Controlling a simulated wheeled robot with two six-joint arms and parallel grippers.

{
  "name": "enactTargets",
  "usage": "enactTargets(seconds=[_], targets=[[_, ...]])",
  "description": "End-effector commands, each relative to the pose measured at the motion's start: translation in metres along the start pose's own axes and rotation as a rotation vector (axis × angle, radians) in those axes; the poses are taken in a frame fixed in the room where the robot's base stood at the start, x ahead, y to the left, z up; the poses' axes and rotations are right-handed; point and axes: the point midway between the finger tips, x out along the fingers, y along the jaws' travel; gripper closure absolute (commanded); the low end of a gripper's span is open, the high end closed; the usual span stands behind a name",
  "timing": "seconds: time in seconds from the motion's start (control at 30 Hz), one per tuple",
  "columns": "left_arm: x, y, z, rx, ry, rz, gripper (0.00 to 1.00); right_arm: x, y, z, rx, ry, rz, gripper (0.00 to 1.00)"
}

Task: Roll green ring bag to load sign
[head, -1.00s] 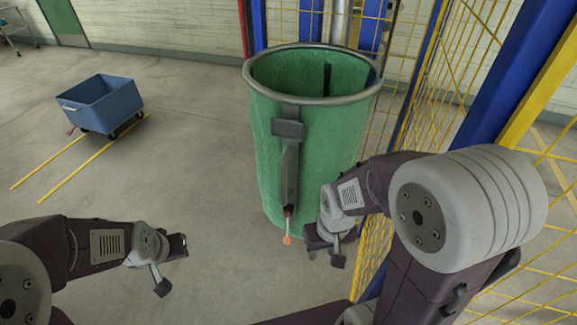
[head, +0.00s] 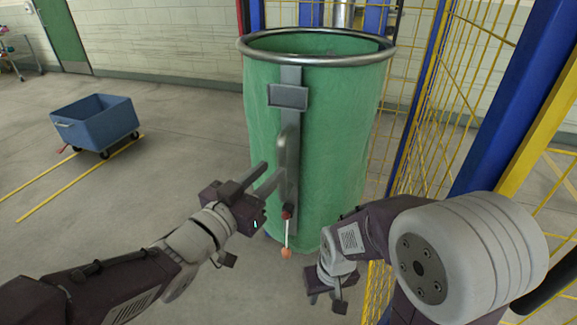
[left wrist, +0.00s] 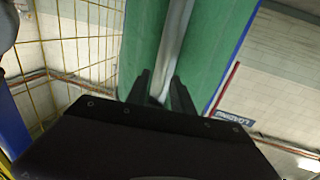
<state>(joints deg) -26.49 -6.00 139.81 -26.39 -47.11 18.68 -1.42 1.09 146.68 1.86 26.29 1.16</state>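The green ring bag (head: 335,140) stands upright ahead, a tall green bag with a grey metal ring around its open top. A grey post with a handle (head: 289,160) runs down its near side, and a red-and-orange lever hangs at its foot. My left gripper (head: 264,178) is raised at the handle with its fingers apart. In the left wrist view the grey post (left wrist: 170,55) shows between the fingertips (left wrist: 160,90); I cannot tell whether they touch it. A blue loading sign (left wrist: 234,117) is on the wall there. My right gripper (head: 328,295) hangs low, its fingers unclear.
A yellow wire fence with blue posts (head: 420,95) stands close behind and right of the bag. A blue wheeled cart (head: 97,122) stands at left by yellow floor lines. The floor between cart and bag is clear.

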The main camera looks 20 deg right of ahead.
Motion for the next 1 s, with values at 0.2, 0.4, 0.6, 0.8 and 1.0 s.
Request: enactTargets(seconds=[0.2,0.4,0.6,0.8,1.0], targets=[[0.033,0.0,0.0,-0.001,-0.003,0.0,0.71,0.0,0.0,0.0,0.0,0.001,0.0,0.64],[0.072,0.0,0.0,0.0,-0.003,-0.001,0.71,0.0,0.0,0.0,0.0,0.0,0.0,0.64],[0.09,-0.001,0.0,-0.001,-0.003,-0.003,0.71,0.0,0.0,0.0,0.0,0.0,0.0,0.64],[0.09,-0.002,-0.001,-0.001,-0.002,-0.003,0.71,0.0,0.0,0.0,0.0,0.0,0.0,0.64],[0.09,-0.002,-0.001,-0.001,-0.003,-0.004,1.0,0.0,0.0,0.0,0.0,0.0,0.0,0.64]])
